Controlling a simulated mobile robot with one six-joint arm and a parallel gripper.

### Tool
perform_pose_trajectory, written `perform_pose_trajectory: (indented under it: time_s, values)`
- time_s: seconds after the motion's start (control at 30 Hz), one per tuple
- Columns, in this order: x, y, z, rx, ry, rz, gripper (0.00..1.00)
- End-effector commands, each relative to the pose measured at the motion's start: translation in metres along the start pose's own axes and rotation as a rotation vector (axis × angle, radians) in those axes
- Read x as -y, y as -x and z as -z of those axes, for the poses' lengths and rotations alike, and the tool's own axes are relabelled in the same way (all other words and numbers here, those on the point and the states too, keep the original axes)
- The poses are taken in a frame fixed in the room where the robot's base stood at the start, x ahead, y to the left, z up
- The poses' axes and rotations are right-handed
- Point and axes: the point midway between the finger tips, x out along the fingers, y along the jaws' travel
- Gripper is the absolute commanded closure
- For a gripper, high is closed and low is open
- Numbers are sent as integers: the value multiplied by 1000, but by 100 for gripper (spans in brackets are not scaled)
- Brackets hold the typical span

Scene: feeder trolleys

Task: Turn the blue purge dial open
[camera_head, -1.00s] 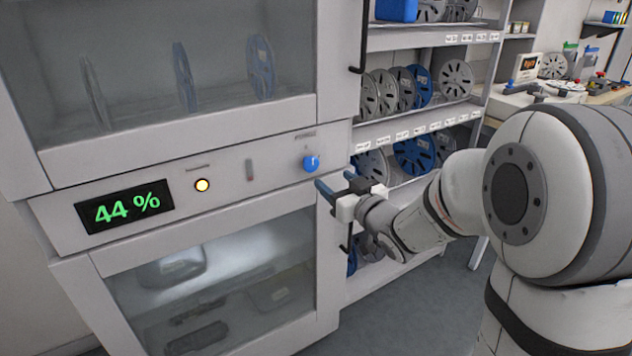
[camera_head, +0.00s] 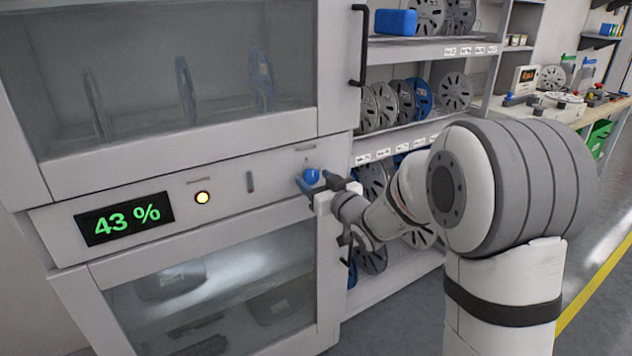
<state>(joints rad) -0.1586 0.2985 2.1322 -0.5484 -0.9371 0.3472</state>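The blue purge dial (camera_head: 311,176) sits at the right end of the cabinet's control panel (camera_head: 225,202). The display (camera_head: 124,218) on the panel reads 43 % in green.
A shelf of reels (camera_head: 455,91) stands right of the cabinet, behind my arm.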

Motion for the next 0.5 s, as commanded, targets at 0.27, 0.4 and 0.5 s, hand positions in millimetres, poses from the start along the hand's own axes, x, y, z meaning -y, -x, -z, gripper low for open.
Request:
perform_pose_trajectory:
  time_s: [0.27, 0.4, 0.5]
  values:
    - [0, 0, 0, 0, 0, 1, 66]
    - [0, 0, 0, 0, 0, 1, 78]
    - [1, 0, 0, 0, 0, 1, 85]
